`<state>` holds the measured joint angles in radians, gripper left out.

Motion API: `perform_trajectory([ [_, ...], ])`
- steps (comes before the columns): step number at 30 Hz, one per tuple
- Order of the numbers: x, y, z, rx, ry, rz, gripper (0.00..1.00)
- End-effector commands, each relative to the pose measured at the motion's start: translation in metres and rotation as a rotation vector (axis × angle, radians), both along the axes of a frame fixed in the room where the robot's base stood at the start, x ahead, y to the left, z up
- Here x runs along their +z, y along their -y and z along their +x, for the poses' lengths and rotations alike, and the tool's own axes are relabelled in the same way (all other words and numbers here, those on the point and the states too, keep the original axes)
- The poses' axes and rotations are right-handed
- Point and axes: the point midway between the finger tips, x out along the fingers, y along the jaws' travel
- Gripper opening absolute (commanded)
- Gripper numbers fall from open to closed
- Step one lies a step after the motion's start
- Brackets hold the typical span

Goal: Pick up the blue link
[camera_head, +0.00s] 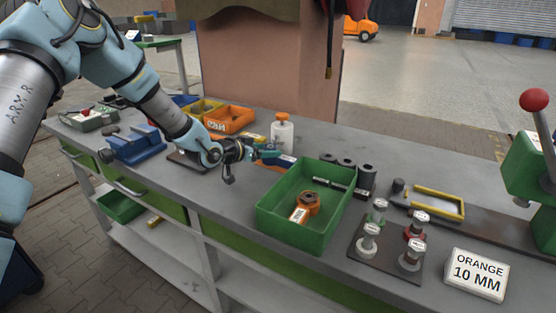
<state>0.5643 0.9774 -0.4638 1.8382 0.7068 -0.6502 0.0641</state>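A small blue piece with a pale label (286,160), which looks like the blue link, lies on the grey workbench just left of the green tray. My gripper (268,154) is at its left end, pointing right. The teal fingers overlap the piece in this view. I cannot tell whether they touch it, or whether they are open or shut. An orange piece (268,167) shows just below the fingers, partly hidden.
The green tray (262,220) holds an orange part (308,201). A white bottle with an orange cap (282,134) stands behind my gripper. Dark cylinders (366,178) stand right of the tray. Labelled pegs (369,240) and an "ORANGE 10 MM" sign (477,275) are at the front right.

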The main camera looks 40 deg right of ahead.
Motion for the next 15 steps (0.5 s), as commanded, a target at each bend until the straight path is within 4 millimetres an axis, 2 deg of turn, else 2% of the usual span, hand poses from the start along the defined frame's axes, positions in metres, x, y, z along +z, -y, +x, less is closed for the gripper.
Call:
perform_trajectory([
  [2, 0.0002, -0.0002, 0.0001, 0.0, 0.0, 0.0, 0.6],
  [15, 0.0003, -0.0002, 0.0001, 0.0, 0.0, 0.0, 0.11],
])
